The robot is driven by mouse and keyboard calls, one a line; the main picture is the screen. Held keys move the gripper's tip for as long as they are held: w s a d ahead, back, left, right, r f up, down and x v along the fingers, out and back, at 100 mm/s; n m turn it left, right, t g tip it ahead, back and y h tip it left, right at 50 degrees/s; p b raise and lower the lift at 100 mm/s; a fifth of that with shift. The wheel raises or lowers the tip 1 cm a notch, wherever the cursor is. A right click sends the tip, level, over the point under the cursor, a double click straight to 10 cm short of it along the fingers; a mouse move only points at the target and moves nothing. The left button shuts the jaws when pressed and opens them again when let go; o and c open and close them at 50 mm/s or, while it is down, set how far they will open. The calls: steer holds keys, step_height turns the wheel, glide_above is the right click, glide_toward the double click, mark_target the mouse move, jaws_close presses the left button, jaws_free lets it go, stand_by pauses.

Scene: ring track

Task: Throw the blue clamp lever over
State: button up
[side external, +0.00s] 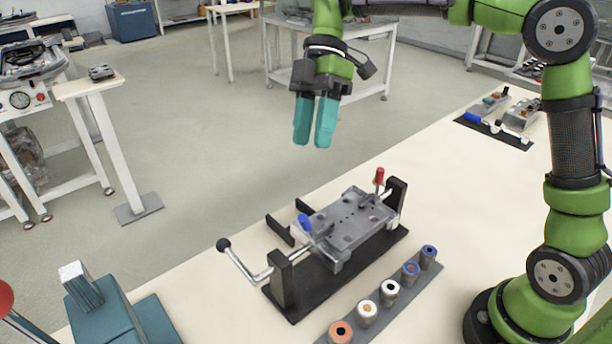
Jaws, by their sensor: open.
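The blue clamp lever (305,222) is a short blue handle at the left end of the grey fixture plate (350,222). It stands up, leaning a little to the left. A red-handled lever (379,176) stands upright at the plate's right end. My gripper (314,144) has teal fingers pointing down, with a narrow gap between them. It is open and empty, high above and behind the fixture, apart from both levers.
The plate hangs between black posts on a dark base (292,308). A crank with a black knob (223,244) sticks out left. Several coloured-top cylinders stand on a grey strip (430,275) in front. A teal block (100,318) stands at the lower left.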

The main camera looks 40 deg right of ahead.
mark_target(304, 214)
step_height(304, 214, up, 3)
steer(key=w+a+m+h, duration=0.1)
steer(key=w+m+h, duration=0.15)
steer(key=m, duration=2.65)
steer(key=shift+g, duration=0.3)
steer(key=x, duration=1.6)
steer(key=shift+s+f, duration=0.25)
steer(key=shift+s, duration=0.1)
steer(key=shift+c, duration=0.2)
jaws_close()
